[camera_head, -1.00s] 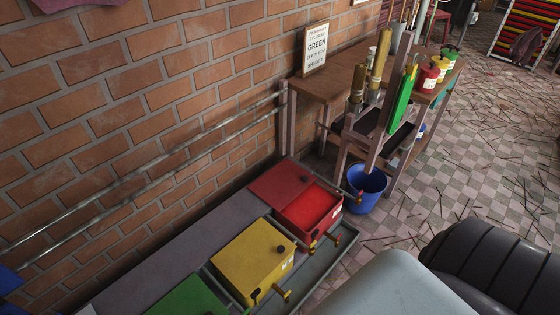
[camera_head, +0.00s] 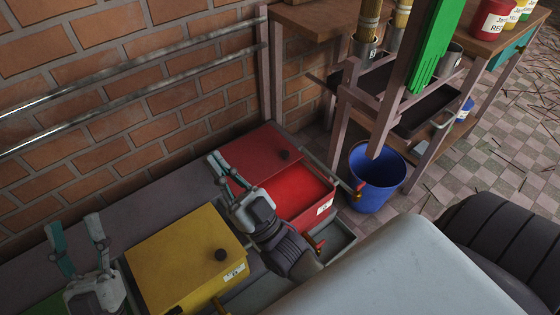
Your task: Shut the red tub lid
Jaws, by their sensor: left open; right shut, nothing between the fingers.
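The red tub (camera_head: 313,212) stands open, with bright red inside. Its dark red lid (camera_head: 262,148) lies folded back towards the brick wall, with a dark round knob (camera_head: 284,154) on it. My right gripper (camera_head: 216,163) is shut and empty. It is at the left edge of the lid and hides part of the lid and tub; I cannot tell whether it touches the lid. My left gripper (camera_head: 76,228) is open and empty, at the far left, left of the yellow tub and away from the red one.
The yellow tub (camera_head: 180,250) with its lid down stands left of the red one. A blue bucket (camera_head: 375,180) is on the floor to the right. Metal rails (camera_head: 130,95) run along the wall. A wooden rack with a green piece (camera_head: 436,45) stands behind the bucket.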

